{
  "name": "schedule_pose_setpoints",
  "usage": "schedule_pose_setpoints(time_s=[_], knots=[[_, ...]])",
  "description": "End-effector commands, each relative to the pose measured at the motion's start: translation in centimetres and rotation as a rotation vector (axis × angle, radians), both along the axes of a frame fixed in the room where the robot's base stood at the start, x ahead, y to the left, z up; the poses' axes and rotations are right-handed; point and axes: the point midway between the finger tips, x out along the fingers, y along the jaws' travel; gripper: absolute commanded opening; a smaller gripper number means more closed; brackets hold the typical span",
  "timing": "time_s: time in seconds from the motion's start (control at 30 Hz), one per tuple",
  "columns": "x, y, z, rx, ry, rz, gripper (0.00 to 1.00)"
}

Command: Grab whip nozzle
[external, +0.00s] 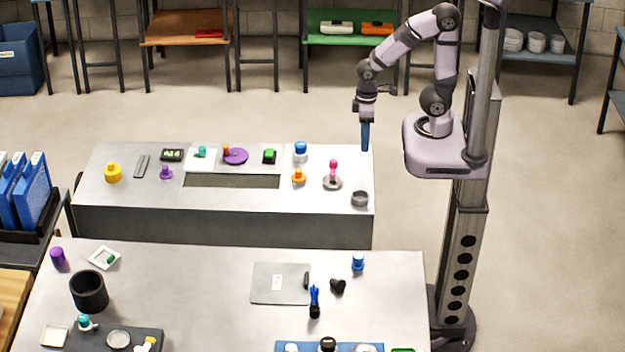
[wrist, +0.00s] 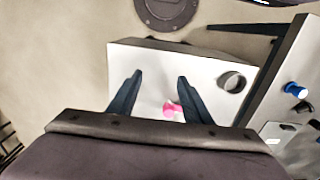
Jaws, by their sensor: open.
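I cannot tell for sure which small part is the whip nozzle. A pink-topped piece (external: 333,165) stands by a grey round base (external: 332,182) near the right end of the back bench. In the wrist view the pink piece (wrist: 171,108) shows between my fingers, nearer the palm than the tips; the palm cuts off the view below it. My gripper (external: 365,136) points down near that bench's far right corner, to the right of the pink piece. Its dark fingers (wrist: 159,78) are apart and empty.
A grey ring (external: 360,199) sits at the bench's right edge and also shows in the wrist view (wrist: 231,82). Left of the pink piece are an orange piece (external: 299,177) and a blue-and-white piece (external: 300,152). A dark recess (external: 232,181) lies mid-bench. A second table (external: 200,270) stands in front.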

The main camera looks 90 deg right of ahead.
Motion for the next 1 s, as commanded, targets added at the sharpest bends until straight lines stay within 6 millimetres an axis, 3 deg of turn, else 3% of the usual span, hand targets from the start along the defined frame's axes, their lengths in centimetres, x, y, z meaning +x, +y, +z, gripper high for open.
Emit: schedule_pose_setpoints(time_s=[0.3, 0.57, 0.67, 0.77, 0.9, 1.0], knots=[[0.4, 0.3, 4.4, 0.005, -0.012, 0.01, 0.45], [6.4, 7.1, 3.4, 0.106, -0.17, 0.175, 0.45], [9.0, 11.1, 3.3, 0.155, -0.252, 0.252, 0.45], [11.8, 16.3, 3.3, 0.217, -0.355, 0.339, 0.45], [15.0, 26.3, 3.6, 0.317, -0.534, 0.472, 0.45], [15.8, 33.8, 4.0, 0.38, -0.669, 0.55, 0.45]])
